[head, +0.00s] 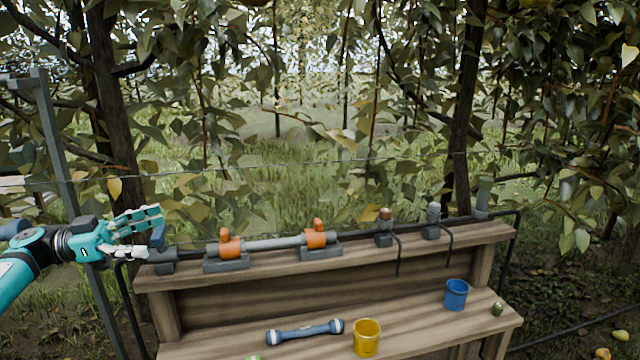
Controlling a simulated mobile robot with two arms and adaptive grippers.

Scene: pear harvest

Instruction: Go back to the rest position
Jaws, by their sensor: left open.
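My left gripper (152,232) comes in from the left edge on its teal arm. It is open, with its fingers pointing right, at the left end of the wooden bench's upper shelf (400,256). Nothing shows between its fingers. It overlaps a dark grey fitting (163,260) in the picture, and I cannot tell whether they touch. My right gripper is not in view.
A grey pipe in orange clamps (230,246) runs along the shelf. Below are a blue dumbbell-shaped bar (305,332), a yellow bucket (367,338), a blue bucket (456,294) and a small green item (497,309). A metal post (62,170) stands at left; trees lie behind.

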